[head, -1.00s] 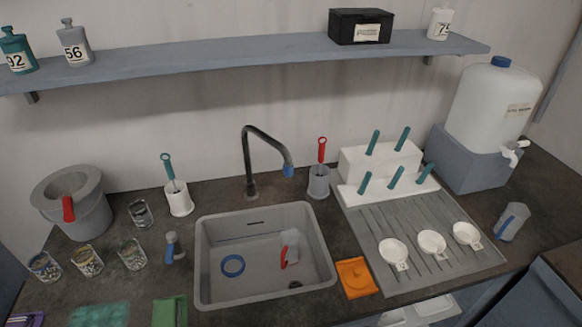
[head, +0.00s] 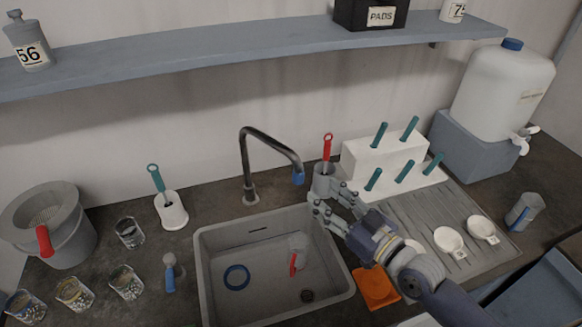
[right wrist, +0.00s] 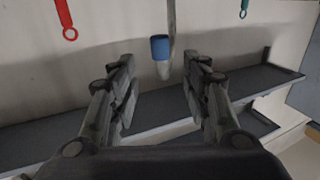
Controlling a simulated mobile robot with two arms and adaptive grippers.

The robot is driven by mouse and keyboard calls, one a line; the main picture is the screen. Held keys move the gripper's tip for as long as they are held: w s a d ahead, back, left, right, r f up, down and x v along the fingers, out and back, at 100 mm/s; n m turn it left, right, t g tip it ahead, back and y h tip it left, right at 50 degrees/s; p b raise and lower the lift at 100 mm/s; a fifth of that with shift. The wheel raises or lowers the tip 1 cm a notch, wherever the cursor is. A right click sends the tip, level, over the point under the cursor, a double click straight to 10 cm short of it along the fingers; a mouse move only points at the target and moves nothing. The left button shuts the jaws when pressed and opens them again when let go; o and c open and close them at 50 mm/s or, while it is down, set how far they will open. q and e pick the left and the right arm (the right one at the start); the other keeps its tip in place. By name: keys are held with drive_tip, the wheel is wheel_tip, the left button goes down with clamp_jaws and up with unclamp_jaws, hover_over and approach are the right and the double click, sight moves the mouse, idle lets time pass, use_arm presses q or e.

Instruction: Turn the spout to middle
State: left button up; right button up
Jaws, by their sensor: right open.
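The dark tap spout (head: 268,140) rises behind the sink and bends over to the right. Its blue tip (head: 298,178) hangs near the basin's back right corner. My right gripper (head: 328,198) is open and empty, just right of the blue tip and a little lower in the picture. In the right wrist view the blue tip (right wrist: 160,47) shows between the two open fingers (right wrist: 160,72), apparently beyond them and untouched. My left gripper is not in view.
The grey sink (head: 205,270) holds a blue ring (head: 237,276) and a red-handled item (head: 293,264). A holder with a red-handled brush (head: 327,147) stands close behind my right gripper. The white rack (head: 362,158) with teal handles is to the right.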

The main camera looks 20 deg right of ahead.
sight(302, 177)
drive_tip(key=x, duration=0.2)
drive_tip(key=p+x, duration=0.1)
drive_tip(key=shift+w+a+r, duration=0.15)
drive_tip(key=shift+w+r, duration=0.1)
drive_tip(key=shift+w, duration=0.1)
drive_tip(key=p+x, duration=0.1)
drive_tip(key=x, duration=0.4)
drive_tip(key=shift+f, duration=0.1)
drive_tip(key=shift+w+a+p, duration=0.2)
drive_tip(key=shift+w+p, duration=0.15)
drive_tip(key=shift+w+a+f, duration=0.1)
drive_tip(key=shift+w, duration=0.2)
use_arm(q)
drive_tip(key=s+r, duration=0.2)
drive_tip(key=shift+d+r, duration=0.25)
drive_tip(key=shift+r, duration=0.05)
use_arm(e)
clamp_jaws()
